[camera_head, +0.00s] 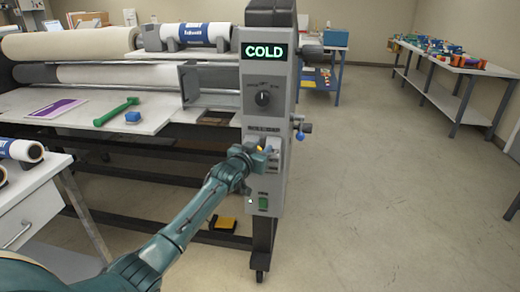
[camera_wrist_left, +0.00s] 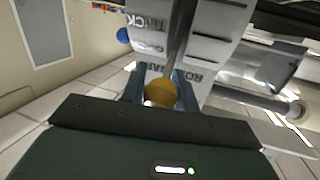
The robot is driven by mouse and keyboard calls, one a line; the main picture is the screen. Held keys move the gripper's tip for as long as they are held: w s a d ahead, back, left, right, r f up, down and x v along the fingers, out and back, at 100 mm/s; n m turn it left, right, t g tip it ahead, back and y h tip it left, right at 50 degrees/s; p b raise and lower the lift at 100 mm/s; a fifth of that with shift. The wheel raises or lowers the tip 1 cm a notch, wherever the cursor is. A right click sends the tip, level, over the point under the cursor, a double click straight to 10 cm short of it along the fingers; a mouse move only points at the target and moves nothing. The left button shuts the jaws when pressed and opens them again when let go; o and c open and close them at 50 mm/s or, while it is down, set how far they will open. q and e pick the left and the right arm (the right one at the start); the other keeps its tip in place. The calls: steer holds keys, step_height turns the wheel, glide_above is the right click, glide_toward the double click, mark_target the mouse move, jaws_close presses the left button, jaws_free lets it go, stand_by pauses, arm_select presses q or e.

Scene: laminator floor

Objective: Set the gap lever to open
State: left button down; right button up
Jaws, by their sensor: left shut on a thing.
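The gap lever shows as a round yellow knob (camera_wrist_left: 160,92) between the two fingers of my left gripper (camera_wrist_left: 160,88) in the left wrist view. In the head view a small bit of yellow (camera_head: 259,149) shows at my left gripper (camera_head: 266,153), which is shut on the knob. The knob is at the front of the laminator's grey control column (camera_head: 266,103), by a light plate with slots and labels (camera_wrist_left: 210,45). The labels are upside down in the wrist view; one seems to read THICK. My right gripper is not in view.
A green tool (camera_head: 116,111) and blue block (camera_head: 132,116) lie on the laminator's table. The floor to the right is clear.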

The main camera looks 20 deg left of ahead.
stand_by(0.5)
arm_select(q)
steer(key=c, duration=1.1)
jaws_free()
steer(key=shift+f, duration=0.1)
steer(key=shift+o, duration=0.2)
steer(key=s+r, duration=0.1)
steer(key=s, duration=1.2)
steer(key=shift+a+r, duration=0.2)
steer(key=shift+r, duration=0.15)
